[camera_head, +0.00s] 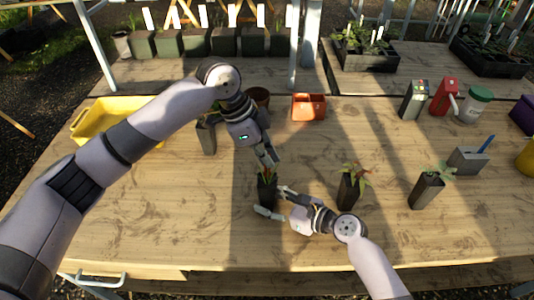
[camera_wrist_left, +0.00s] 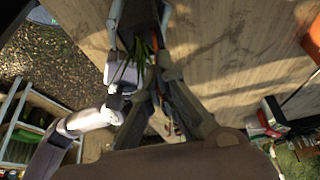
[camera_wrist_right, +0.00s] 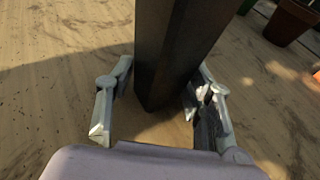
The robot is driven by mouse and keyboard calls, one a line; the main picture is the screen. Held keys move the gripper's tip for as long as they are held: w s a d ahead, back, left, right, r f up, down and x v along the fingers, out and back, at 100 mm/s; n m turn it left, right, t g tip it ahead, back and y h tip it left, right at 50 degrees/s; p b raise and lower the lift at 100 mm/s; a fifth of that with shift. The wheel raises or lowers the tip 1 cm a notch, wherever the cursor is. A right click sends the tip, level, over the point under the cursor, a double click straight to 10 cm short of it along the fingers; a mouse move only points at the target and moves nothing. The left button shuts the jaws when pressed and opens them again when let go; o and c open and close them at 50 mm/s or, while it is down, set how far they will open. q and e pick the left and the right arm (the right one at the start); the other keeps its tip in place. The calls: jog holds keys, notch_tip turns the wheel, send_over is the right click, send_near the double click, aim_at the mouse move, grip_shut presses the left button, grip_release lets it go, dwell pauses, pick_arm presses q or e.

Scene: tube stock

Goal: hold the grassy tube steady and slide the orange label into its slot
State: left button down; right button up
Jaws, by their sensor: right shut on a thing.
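The grassy tube (camera_head: 267,191), a dark square pot with thin green leaves, stands upright on the table. In the right wrist view its dark wall (camera_wrist_right: 175,50) runs down between my fingers. My right gripper (camera_head: 277,202) is shut on it low down, one finger on each side. My left gripper (camera_head: 270,163) is just above the tube's top, pointing down. In the left wrist view its fingers close on the thin orange label (camera_wrist_left: 153,78), beside the green leaves (camera_wrist_left: 140,58). The label's slot is not clearly visible.
A tube with reddish leaves (camera_head: 348,190) and one with pale leaves (camera_head: 426,190) stand to the right. A yellow tray (camera_head: 100,120) is at the left, an orange pot (camera_head: 309,107) behind. The front left of the table is clear.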

pick_arm(q)
jog(key=shift+f, duration=0.2)
dwell(0.4)
jog(key=c, duration=2.3)
grip_release()
jog(key=o, duration=0.6)
jog(key=v, duration=1.2)
pick_arm(e)
jog(key=o, duration=0.9)
jog(key=shift+o, duration=0.2)
